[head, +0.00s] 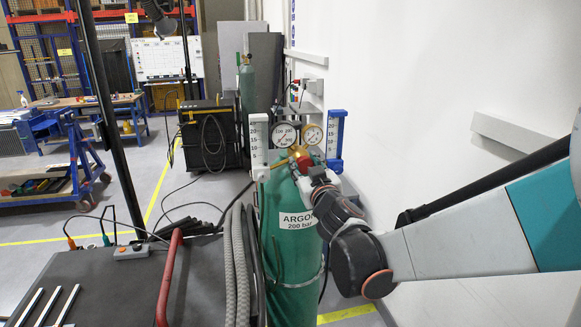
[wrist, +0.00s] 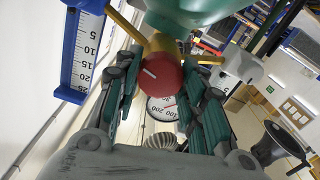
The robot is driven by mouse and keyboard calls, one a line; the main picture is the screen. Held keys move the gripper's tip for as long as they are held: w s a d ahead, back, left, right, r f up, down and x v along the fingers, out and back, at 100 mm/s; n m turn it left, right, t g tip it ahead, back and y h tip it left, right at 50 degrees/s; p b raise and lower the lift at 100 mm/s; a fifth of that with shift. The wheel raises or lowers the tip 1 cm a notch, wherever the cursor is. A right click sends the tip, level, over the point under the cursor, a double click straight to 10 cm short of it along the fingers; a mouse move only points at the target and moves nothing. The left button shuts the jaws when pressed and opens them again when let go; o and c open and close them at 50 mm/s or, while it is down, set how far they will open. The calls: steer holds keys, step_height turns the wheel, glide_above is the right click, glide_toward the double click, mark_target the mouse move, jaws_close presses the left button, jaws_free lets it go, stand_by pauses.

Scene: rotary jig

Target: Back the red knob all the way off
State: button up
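The red knob (wrist: 162,75) is round, with a white line on its face, in the middle of the wrist view. It sits on the brass regulator (wrist: 162,45), and a bit of red shows in the head view (head: 304,163), mostly hidden by my gripper. My gripper (wrist: 160,80) has one finger on each side of the knob, the tips close to its edges. I cannot tell whether the pads touch it. In the head view my gripper (head: 313,176) reaches the regulator from the right. The green argon cylinder (head: 291,250) stands upright below.
Two round gauges (head: 284,134) (head: 312,135) sit on the regulator. Scale panels, one white (head: 259,145) and one blue-edged (head: 336,135), flank it closely. Grey hoses (head: 239,260) and a red handle (head: 169,275) are left of the cylinder. A white wall (head: 430,70) is at right.

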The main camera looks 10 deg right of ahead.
stand_by(0.3)
steer(key=n+b, duration=0.1)
steer(key=n, duration=0.3)
steer(key=shift+s+n, duration=0.1)
steer(key=shift+n, duration=0.3)
steer(key=n+b, duration=0.1)
steer(key=n, duration=0.4)
steer(key=shift+a+n+b, duration=0.1)
steer(key=shift+n+b, duration=0.2)
steer(key=n+b, duration=0.1)
steer(key=n, duration=0.4)
steer(key=shift+f, duration=0.1)
steer(key=n, duration=0.5)
steer(key=shift+f+n, duration=0.1)
steer(key=shift+n, duration=0.3)
steer(key=o, duration=1)
steer(key=shift+o, duration=0.2)
